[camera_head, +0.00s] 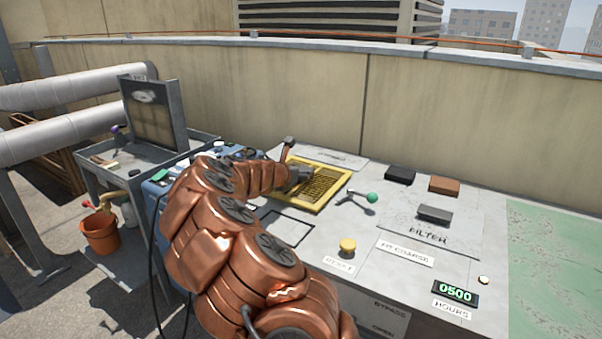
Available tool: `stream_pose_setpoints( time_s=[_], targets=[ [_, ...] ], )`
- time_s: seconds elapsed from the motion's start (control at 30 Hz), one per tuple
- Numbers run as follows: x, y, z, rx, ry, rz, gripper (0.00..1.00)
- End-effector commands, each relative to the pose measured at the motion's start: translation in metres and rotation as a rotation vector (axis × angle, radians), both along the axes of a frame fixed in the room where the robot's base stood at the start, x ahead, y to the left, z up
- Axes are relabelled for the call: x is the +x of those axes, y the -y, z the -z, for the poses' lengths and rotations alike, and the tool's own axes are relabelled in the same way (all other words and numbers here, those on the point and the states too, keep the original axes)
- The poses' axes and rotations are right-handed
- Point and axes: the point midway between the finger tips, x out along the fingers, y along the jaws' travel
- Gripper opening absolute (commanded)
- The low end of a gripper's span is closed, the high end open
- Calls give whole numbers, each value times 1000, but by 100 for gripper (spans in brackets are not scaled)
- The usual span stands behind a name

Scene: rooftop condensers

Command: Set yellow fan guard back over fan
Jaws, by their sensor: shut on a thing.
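The yellow fan guard (338,186) is a square frame with slats, at the middle of the grey panel top. My gripper (298,176) is at its left part, shut on the guard; my copper arm and the gripper hide the guard's left side and the exact grip. I cannot tell whether the guard rests on the panel or is held just above it. The fan is not visible, and I cannot tell whether it lies under the guard.
A dark-outlined square (290,225) lies in front of the guard. A green-knobbed lever (371,197) stands close to its right. A yellow button (347,245), several small blocks and a FILTER plate (455,222) lie further right. A cart (150,160) and orange bucket (100,232) stand left.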

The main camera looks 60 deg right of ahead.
Motion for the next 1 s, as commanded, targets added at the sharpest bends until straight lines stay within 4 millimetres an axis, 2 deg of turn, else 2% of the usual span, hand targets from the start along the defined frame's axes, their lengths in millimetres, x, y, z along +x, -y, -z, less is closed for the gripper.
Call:
stream_pose_setpoints(
  time_s=[1.0],
  targets=[
    [0, 0, 5, -1, 0, 0, 0]
  ],
)
